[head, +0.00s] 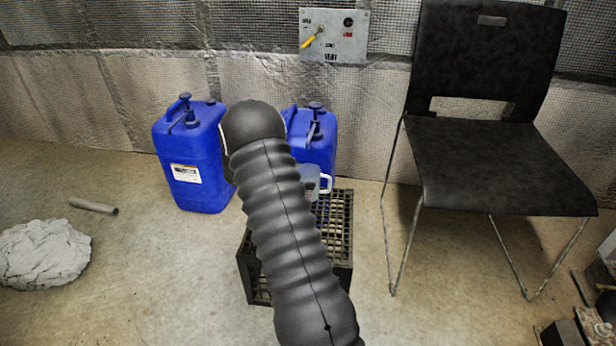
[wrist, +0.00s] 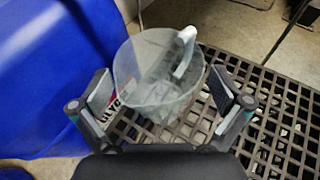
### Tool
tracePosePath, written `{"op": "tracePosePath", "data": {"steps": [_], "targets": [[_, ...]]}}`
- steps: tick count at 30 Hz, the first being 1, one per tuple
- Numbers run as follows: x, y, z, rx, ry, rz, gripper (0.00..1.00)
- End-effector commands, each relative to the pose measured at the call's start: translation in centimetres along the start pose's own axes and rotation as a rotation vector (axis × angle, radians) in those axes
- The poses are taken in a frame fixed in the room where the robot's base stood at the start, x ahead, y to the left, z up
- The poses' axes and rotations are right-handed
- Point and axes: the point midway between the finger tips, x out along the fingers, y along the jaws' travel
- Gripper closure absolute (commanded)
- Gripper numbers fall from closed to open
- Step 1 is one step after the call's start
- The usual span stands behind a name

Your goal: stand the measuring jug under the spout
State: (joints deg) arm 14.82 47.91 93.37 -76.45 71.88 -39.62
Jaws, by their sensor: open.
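The measuring jug (wrist: 158,82) is clear, with a pale handle at its upper right in the wrist view. It stands on a black grid-topped crate (wrist: 265,95). In the head view the jug (head: 313,183) shows only in part, behind my arm. My gripper (wrist: 160,100) is open, with one finger on each side of the jug's near part. I cannot tell whether the fingers touch it. In the head view my gripper is hidden behind my arm. A blue canister (head: 318,140) with a dark cap stands behind the jug. I cannot make out a spout.
Another blue canister (head: 192,165) stands to the left. A black chair (head: 490,160) stands to the right of the crate. A grey crumpled lump (head: 42,252) and a short pipe (head: 94,206) lie on the floor at left. A vent panel (head: 334,36) hangs on the wall.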

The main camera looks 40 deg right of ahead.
Motion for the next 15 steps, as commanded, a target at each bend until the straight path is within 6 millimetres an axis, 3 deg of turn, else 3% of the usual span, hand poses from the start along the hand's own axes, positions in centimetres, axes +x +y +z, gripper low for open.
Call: {"op": "tracePosePath", "data": {"steps": [9,15], "targets": [[-6.5,0.1,0.1,-0.001,0.000,0.003,0.00],[-9.4,0.0,0.1,0.000,-0.001,0.002,0.00]]}}
